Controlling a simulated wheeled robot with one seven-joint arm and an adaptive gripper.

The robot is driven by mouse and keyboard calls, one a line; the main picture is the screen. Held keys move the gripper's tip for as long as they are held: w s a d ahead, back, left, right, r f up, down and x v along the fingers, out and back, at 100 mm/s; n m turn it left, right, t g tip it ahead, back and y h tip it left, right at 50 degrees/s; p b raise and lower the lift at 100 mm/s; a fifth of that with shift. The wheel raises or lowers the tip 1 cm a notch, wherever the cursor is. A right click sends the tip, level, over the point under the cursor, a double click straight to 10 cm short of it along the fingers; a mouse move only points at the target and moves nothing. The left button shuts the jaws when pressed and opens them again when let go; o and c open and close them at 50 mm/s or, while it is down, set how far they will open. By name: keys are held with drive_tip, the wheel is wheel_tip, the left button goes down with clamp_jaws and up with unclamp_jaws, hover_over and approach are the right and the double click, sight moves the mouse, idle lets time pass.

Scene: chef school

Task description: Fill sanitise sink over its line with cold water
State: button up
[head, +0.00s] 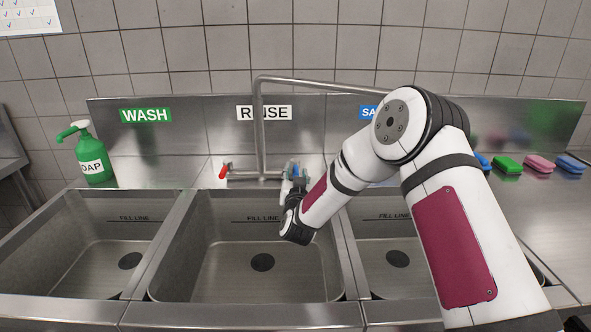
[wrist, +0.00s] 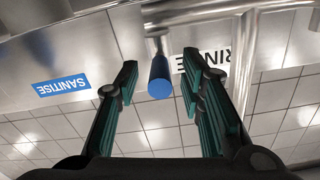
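The blue-tipped tap handle (head: 294,169) sits on the right of the tap, on the ledge behind the middle sink. In the wrist view its blue end (wrist: 160,79) lies between the two fingers of my gripper (wrist: 162,100), with gaps on both sides. My gripper is open. In the head view, my gripper (head: 292,188) is small and partly hidden by my wrist. The sanitise sink (head: 372,281) is at the right, partly behind my arm; its drain and fill line show, with no water visible. The spout pipe (head: 325,83) runs right and passes behind my arm; its outlet is hidden.
A red-tipped handle (head: 224,172) is on the tap's left. The rinse sink (head: 215,270) and wash sink (head: 75,255) look empty. A green soap bottle (head: 92,155) stands at the left. Coloured sponges (head: 508,165) lie on the right counter.

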sight(296, 165)
drive_tip(key=shift+w, duration=2.1)
clamp_jaws()
drive_tip(key=shift+r, duration=0.1)
